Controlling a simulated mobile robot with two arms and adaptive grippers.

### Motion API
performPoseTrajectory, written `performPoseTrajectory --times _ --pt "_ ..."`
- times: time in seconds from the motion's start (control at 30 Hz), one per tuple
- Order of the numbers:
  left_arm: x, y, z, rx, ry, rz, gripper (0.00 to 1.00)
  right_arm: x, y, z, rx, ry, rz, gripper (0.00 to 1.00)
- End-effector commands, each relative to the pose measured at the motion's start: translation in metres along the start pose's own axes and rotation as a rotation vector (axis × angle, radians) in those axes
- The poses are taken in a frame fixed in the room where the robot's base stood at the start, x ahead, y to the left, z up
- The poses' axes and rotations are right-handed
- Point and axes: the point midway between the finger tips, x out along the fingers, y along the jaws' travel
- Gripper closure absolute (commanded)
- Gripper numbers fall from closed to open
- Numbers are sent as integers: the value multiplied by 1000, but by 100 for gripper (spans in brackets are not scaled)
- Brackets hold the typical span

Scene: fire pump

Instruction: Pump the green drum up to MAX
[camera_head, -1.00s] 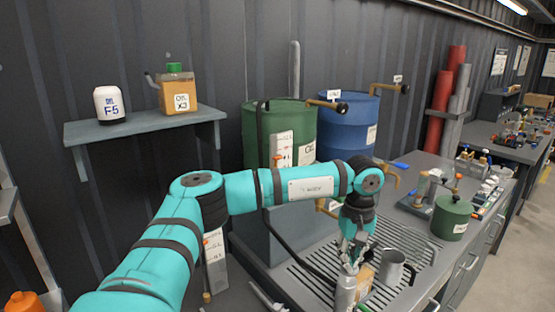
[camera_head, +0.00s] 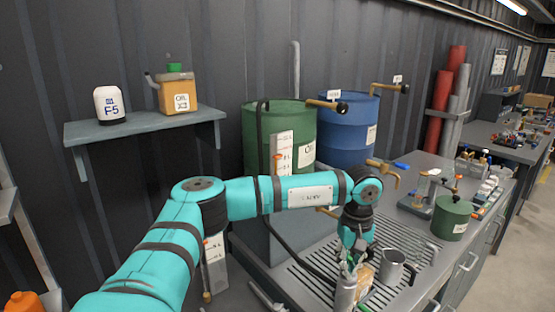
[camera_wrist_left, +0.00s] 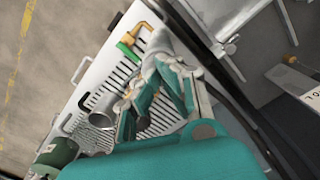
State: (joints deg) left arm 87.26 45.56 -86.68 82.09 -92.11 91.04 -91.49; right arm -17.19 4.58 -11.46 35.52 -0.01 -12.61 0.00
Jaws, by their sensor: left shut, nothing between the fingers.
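The green drum (camera_head: 252,137) stands behind the grated tray, with a white level gauge (camera_head: 284,147) bearing an orange marker on its front. The gauge's MAX mark is too small to read. A black hose (camera_head: 262,130) runs down the drum's side. My left gripper (camera_head: 349,269) points down over the tray, shut and empty. It is close to the top of a grey cylinder (camera_head: 345,295); I cannot tell whether they touch. In the left wrist view the gripper's fingers (camera_wrist_left: 160,86) are close together. My right gripper is not in view.
A blue drum (camera_head: 345,130) stands right of the green one. A metal mug (camera_head: 391,267) stands on the grated tray (camera_head: 305,270). A small green can (camera_head: 452,218) is on the bench at right. A wall shelf (camera_head: 150,127) holds an oil jug (camera_head: 177,92) and a white bottle (camera_head: 109,105).

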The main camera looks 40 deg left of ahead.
Motion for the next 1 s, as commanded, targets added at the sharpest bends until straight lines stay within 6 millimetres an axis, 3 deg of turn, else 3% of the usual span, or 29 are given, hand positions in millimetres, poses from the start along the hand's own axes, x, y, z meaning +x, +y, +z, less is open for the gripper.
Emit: performPoseTrajectory --times 0.17,1.0 --pt "-2 -1 1 1 -4 -6 100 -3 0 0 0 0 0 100" --pt "-63 0 0 0 -1 -2 100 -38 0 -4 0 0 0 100"
